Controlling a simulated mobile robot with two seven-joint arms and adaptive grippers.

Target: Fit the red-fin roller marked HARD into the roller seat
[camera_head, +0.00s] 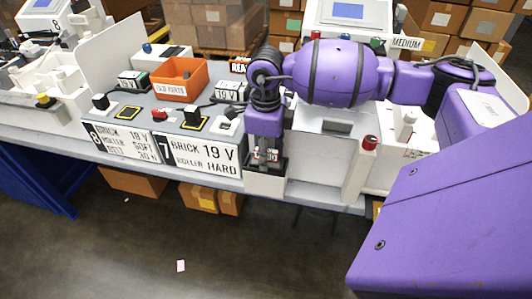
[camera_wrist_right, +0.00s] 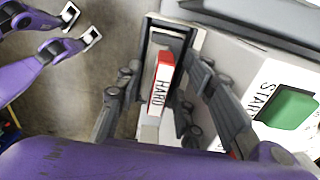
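The roller marked HARD (camera_wrist_right: 161,85) shows in the right wrist view as a white-faced piece with a red edge. It sits in a dark-walled slot (camera_wrist_right: 150,32), which I take to be the roller seat; how deep it sits I cannot tell. My right gripper (camera_wrist_right: 156,98) has one finger on each side of it, with gaps visible, so it is open around the roller. In the head view my right gripper (camera_head: 265,150) points down over the dark slot on a white block (camera_head: 264,186) at the bench's front edge.
A green START button (camera_wrist_right: 288,107) is close to the right finger. A white post with a red knob (camera_head: 370,142) stands right of the slot. An orange bin (camera_head: 180,80) and station signs (camera_head: 200,160) are to the left. Cardboard boxes stand behind and below.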

